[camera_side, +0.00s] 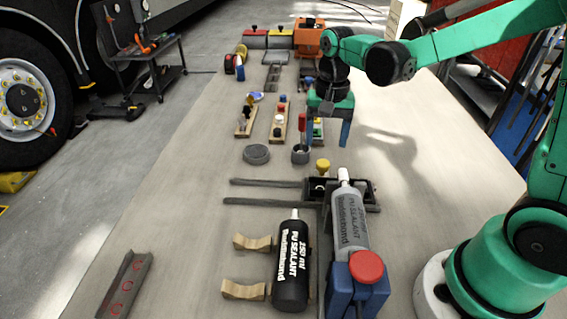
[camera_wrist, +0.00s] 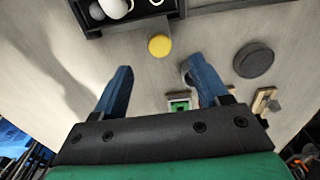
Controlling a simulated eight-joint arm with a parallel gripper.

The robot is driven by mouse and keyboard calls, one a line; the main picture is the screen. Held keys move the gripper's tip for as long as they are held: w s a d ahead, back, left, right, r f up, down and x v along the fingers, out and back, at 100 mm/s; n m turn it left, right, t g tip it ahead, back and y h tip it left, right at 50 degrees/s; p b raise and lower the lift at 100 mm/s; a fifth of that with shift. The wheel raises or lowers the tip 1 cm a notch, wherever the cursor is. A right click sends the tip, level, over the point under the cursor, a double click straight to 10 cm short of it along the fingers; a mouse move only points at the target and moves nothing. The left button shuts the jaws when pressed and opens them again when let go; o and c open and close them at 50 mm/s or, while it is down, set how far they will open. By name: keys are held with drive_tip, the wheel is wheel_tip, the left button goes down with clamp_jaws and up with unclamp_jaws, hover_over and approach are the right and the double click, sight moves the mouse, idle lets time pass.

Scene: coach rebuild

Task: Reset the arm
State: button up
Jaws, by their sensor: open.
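My gripper (camera_side: 328,134) hangs from the green arm above the middle of the long worktable (camera_side: 200,162). Its two blue fingers are apart with nothing held between them. They also show spread in the wrist view (camera_wrist: 158,90). In the side view, a small grey cup (camera_side: 300,154) with a red-handled tool (camera_side: 302,126) stands just left of the fingers. In the wrist view, one finger partly hides that cup. A yellow knob (camera_wrist: 160,45) lies ahead of the fingers, also seen in the side view (camera_side: 322,166).
A grey sealant cartridge (camera_side: 350,221) sits in a blue holder with a red cap (camera_side: 366,267). A dark round disc (camera_side: 256,154) and small wooden racks (camera_side: 278,122) lie left of the gripper. The table's right side is mostly clear.

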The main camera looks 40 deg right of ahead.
drive_tip(key=shift+r, duration=0.1)
drive_tip(key=shift+s+a+r+n, duration=0.15)
drive_tip(key=shift+s+r+n, duration=0.05)
drive_tip(key=shift+r+n, duration=0.1)
drive_tip(key=s+a+r+n+t, duration=0.3)
drive_tip(key=s+r+n+t, duration=0.1)
drive_tip(key=s+n+t, duration=0.2)
drive_tip(key=shift+a+n+t, duration=0.3)
drive_tip(key=shift+n+t, duration=0.3)
drive_tip(key=shift+n, duration=0.6)
